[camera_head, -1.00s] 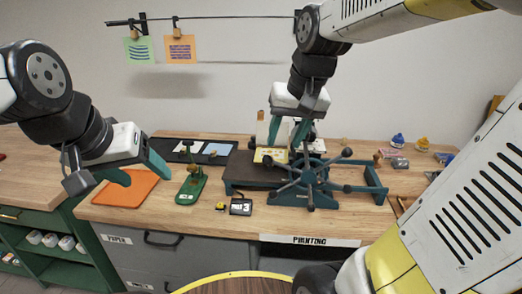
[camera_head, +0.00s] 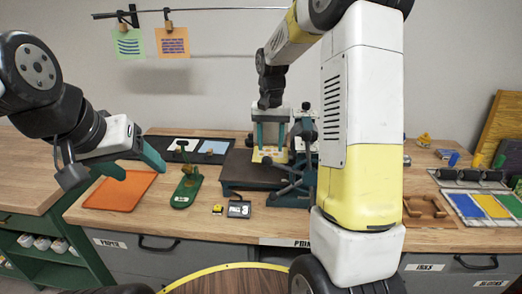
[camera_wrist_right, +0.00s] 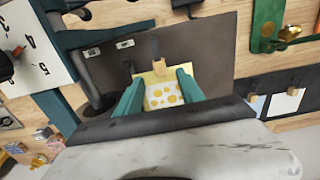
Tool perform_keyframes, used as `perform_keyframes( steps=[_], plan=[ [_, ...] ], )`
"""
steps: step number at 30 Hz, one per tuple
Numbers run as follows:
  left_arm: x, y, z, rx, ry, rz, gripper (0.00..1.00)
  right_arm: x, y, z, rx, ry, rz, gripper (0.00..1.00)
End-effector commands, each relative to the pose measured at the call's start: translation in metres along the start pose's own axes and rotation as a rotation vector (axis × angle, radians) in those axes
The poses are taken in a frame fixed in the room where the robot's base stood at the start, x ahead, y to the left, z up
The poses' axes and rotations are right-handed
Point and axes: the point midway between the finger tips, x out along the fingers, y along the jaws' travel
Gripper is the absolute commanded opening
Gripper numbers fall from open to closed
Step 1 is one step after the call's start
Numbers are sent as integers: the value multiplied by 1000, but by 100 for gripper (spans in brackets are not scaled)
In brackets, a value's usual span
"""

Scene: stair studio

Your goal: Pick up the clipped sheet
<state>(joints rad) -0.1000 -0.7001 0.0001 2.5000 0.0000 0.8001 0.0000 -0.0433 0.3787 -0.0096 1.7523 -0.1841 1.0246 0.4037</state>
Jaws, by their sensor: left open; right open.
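A yellow-edged sheet with orange-yellow dots (camera_head: 265,155) lies on the dark press bed. The right wrist view shows the sheet (camera_wrist_right: 163,96) with a wooden clip (camera_wrist_right: 155,50) at its far edge. My right gripper (camera_head: 270,150) is open and points down over the sheet. In the right wrist view its teal fingers (camera_wrist_right: 160,92) stand on either side of the sheet, with nothing held; I cannot tell whether they touch it. My left gripper (camera_head: 137,166) is open and empty above the orange mat (camera_head: 118,192) at the left.
The press's spoked wheel (camera_head: 292,178) stands right of the sheet, partly hidden by my right arm. A green stapler-like tool (camera_head: 186,187) and a black tray (camera_head: 160,148) are left. Green (camera_head: 128,44) and orange (camera_head: 172,42) sheets hang on a wire above.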

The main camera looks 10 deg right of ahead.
Motion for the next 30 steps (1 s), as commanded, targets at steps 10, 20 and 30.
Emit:
perform_keyframes(
  steps=[10, 20, 30],
  plan=[
    [0, 0, 0, 0, 0, 0, 65, 46, -1, 0, 1, -2, 0, 45],
    [0, 0, 0, 0, 0, 0, 65, 48, -1, 0, 0, 1, -1, 32],
    [0, 0, 0, 0, 0, 0, 65, 47, -1, 0, 0, 1, -1, 0]
  ],
)
